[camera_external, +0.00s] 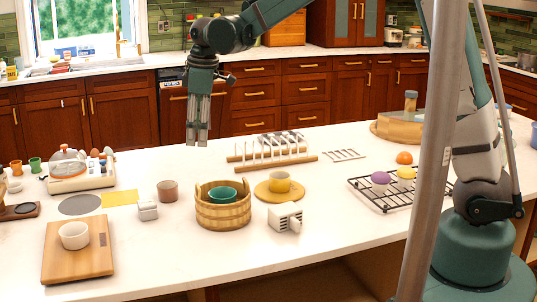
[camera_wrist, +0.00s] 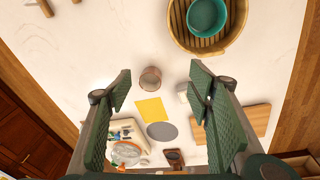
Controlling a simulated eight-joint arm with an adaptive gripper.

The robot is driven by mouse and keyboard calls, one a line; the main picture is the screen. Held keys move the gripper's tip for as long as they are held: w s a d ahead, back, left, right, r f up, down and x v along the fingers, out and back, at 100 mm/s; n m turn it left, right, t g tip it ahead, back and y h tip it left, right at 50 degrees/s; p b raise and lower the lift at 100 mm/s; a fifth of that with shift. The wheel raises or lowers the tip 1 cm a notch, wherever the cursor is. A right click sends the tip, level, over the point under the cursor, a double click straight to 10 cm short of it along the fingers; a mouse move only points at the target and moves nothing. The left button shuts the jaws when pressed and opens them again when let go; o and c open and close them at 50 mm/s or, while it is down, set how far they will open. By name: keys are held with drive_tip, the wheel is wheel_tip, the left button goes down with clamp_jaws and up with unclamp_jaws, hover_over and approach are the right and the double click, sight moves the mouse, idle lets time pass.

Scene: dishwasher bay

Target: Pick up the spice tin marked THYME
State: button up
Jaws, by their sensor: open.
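I cannot read the word THYME in either view, so I cannot tell which thing is the spice tin. A small reddish-brown cylinder (camera_external: 167,191) stands on the white counter left of the wooden tub; it also shows in the wrist view (camera_wrist: 150,79) between my fingers' sides, well below them. A small jar (camera_external: 410,101) stands on a wooden box at the back right; its label is not legible. My gripper (camera_external: 197,140) hangs pointing down above the counter's back edge, open and empty. Its two fingers are spread apart in the wrist view (camera_wrist: 160,95).
The wooden tub (camera_external: 223,215) holds a teal bowl (camera_external: 222,195). A white cup (camera_external: 74,235) sits on a board (camera_external: 95,260). The front middle counter is clear.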

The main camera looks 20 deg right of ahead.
sight(147, 202)
drive_tip(key=a+f+n, duration=0.1)
drive_tip(key=a+f, duration=0.3)
drive_tip(key=a, duration=0.1)
drive_tip(key=s+a+f+n+g, duration=0.1)
drive_tip(key=a+f, duration=0.3)
drive_tip(key=a, duration=0.2)
drive_tip(key=a+f+n, duration=0.2)
drive_tip(key=a+f, duration=0.3)
drive_tip(key=a, duration=0.1)
drive_tip(key=shift+s+a+h, duration=0.2)
drive_tip(key=shift+s+h, duration=0.1)
drive_tip(key=shift+h, duration=0.1)
drive_tip(key=shift+s+a+f, duration=0.15)
drive_tip(key=shift+a+f, duration=0.15)
drive_tip(key=shift+a, duration=0.05)
drive_tip(key=shift+f, duration=1.3)
drive_tip(key=shift+d+f, duration=0.15)
drive_tip(key=shift+f, duration=2.45)
